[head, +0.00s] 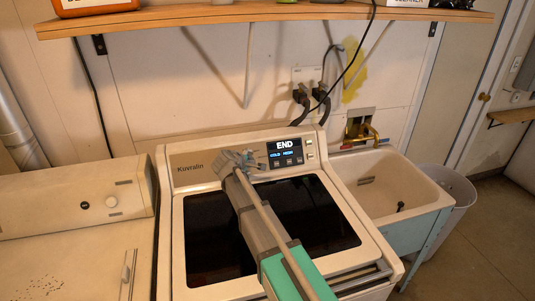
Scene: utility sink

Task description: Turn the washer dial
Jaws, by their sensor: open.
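The washer (178,225) is a cream top-loader marked "Kuvralin", with a dark glass lid. Its rear control panel (190,172) has a lit display (284,152) reading "END" with small buttons below. My arm reaches over the lid from the front. My gripper (232,162) is at the panel, left of the display. The gripper covers that stretch of panel, so I cannot see the dial clearly there or tell whether the fingers touch it. The gripper is open, though its fingers look small and cluttered in this view.
A second cream appliance (60,245) stands on the left, with small round controls on its panel. A wooden shelf (260,14) crosses above. Hoses hang behind the washer.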

